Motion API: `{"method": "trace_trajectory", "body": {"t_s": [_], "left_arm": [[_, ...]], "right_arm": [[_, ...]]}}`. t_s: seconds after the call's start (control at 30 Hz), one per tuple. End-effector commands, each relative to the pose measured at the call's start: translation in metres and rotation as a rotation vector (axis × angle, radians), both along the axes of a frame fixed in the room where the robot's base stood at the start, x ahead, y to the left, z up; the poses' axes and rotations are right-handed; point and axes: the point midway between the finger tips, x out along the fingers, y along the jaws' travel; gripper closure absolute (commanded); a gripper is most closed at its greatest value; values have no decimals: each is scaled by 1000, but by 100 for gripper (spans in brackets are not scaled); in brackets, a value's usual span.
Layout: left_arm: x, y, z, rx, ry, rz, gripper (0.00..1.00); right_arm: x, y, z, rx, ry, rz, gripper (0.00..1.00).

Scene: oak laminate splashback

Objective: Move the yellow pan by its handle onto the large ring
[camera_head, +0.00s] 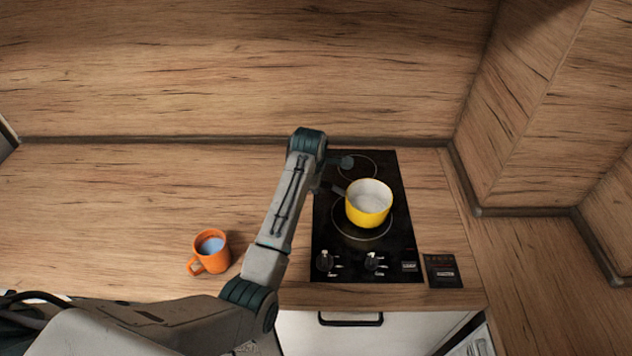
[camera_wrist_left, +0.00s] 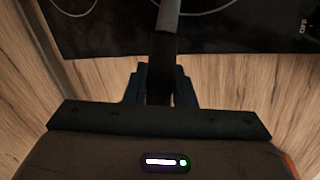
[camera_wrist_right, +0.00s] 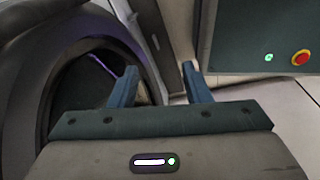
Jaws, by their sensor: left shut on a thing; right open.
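The yellow pan (camera_head: 368,209) is upright over the large ring (camera_head: 362,239) of the black cooktop, a little towards its back right. The ring's left and front arcs show; I cannot tell whether the pan touches the glass. Its dark handle (camera_head: 337,190) points left towards my left gripper (camera_head: 323,187), which is mostly hidden by my arm. In the left wrist view, the left gripper (camera_wrist_left: 161,84) is shut on the handle (camera_wrist_left: 166,42). My right gripper (camera_wrist_right: 158,86) is open and empty in the right wrist view, away from the cooktop.
A smaller ring (camera_head: 356,165) lies behind the pan. Two knobs (camera_head: 325,261) (camera_head: 373,261) sit at the cooktop's front. An orange mug (camera_head: 211,252) with bluish contents stands left of my arm. A dark card (camera_head: 443,271) lies at the front right. The left counter is mostly clear.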

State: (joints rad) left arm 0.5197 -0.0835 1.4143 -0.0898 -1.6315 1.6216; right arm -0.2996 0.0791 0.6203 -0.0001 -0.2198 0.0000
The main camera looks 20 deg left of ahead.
Motion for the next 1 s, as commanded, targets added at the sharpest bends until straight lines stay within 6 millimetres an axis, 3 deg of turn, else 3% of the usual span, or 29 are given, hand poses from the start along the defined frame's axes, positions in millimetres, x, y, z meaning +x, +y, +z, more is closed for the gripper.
{"method": "trace_trajectory", "body": {"t_s": [1.0], "left_arm": [[0, -1, 1, -1, -2, 0, 100]], "right_arm": [[-1, -1, 11, -1, 2, 0, 56]]}}
